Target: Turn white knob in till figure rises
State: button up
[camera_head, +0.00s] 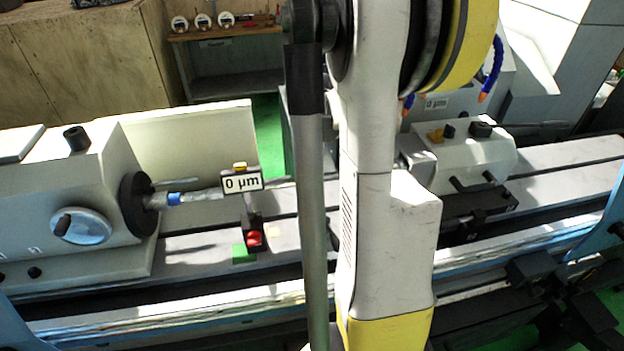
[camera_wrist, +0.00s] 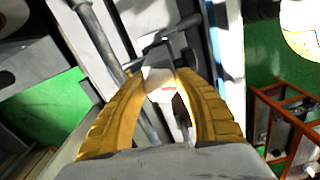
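A white knob (camera_wrist: 157,78) shows in the wrist view, between the tips of my gripper's two yellow fingers. My gripper (camera_wrist: 164,80) has its fingers converging, with the tips against both sides of the knob. In the head view my own arm hides the gripper and the knob. A small display reading "0 µm" (camera_head: 242,183) stands over the machine bed, left of my arm.
The grey headstock (camera_head: 70,200) with its dark chuck stands at left, holding a thin workpiece (camera_head: 195,195). A tailstock-like block (camera_head: 465,150) is at right. A red button box (camera_head: 254,237) sits below the display. An orange frame (camera_wrist: 285,125) stands at right in the wrist view.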

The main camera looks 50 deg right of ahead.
jog(key=shift+f+m, duration=0.1)
jog(key=shift+m, duration=0.2)
jog(key=shift+m+b, duration=0.5)
jog(key=shift+m, duration=0.7)
jog(key=shift+s+a+m+b, duration=0.15)
jog(key=shift+m+b, duration=0.25)
jog(key=shift+m, duration=1.4)
jog(key=o, duration=1.2)
notch_tip(320, 180, up, 12)
jog(key=shift+r, duration=0.1)
